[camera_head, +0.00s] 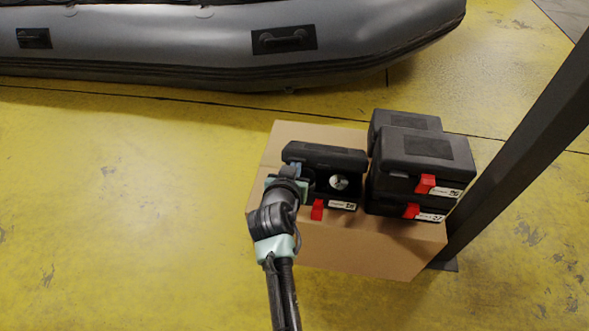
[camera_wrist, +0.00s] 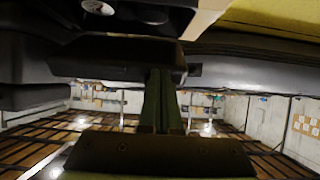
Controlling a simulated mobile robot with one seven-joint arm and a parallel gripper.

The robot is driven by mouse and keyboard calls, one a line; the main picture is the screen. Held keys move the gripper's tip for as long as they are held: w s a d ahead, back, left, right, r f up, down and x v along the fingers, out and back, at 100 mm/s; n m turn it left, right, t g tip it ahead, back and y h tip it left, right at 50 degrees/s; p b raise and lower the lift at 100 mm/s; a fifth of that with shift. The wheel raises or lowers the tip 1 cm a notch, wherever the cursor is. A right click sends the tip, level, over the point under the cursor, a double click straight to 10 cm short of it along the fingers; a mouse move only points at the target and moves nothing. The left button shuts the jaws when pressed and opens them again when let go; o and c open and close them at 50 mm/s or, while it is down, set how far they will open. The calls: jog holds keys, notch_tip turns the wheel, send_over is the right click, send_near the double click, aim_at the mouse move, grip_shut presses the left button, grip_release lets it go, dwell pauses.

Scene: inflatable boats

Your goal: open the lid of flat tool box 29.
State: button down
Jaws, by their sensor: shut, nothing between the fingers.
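The flat tool box (camera_head: 346,196) is black and sits on the left of a cardboard box in the head view. Its label is too small to read surely. Its lid (camera_head: 325,155) is raised, and a round silver item (camera_head: 339,183) shows inside. The red latch (camera_head: 317,210) hangs at the front. My gripper (camera_head: 299,172) is at the left of the opening, close to the raised lid. In the wrist view my shut fingers (camera_wrist: 163,98) reach up to the dark lid (camera_wrist: 115,62). Whether they touch it is unclear.
Several black tool boxes with red latches (camera_head: 424,160) are stacked close on the right. The cardboard box (camera_head: 370,252) bears them all. A dark post (camera_head: 515,150) slants at the right. A grey inflatable boat (camera_head: 180,50) lies behind. The yellow floor at left is clear.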

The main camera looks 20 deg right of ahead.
aim_at(299, 149)
jog(key=shift+w+d+r+p, duration=0.2)
jog(key=shift+w+r, duration=0.1)
jog(key=shift+r, duration=0.15)
jog(key=shift+w+d+r+p, duration=0.15)
jog(key=shift+w+r, duration=0.1)
jog(key=shift+r, duration=0.15)
jog(key=shift+w, duration=0.1)
jog(key=shift+d+r, duration=0.1)
jog(key=shift+r, duration=0.05)
jog(key=shift+w+d+r, duration=0.65)
jog(key=shift+w+r, duration=0.1)
jog(key=shift+w, duration=0.15)
jog(key=shift+w+d+r+b, duration=0.15)
jog(key=shift+w+d+r, duration=0.2)
jog(key=shift+w, duration=0.2)
jog(key=shift+w+d+r+b, duration=0.2)
jog(key=shift+w+d, duration=0.1)
jog(key=shift+w, duration=0.2)
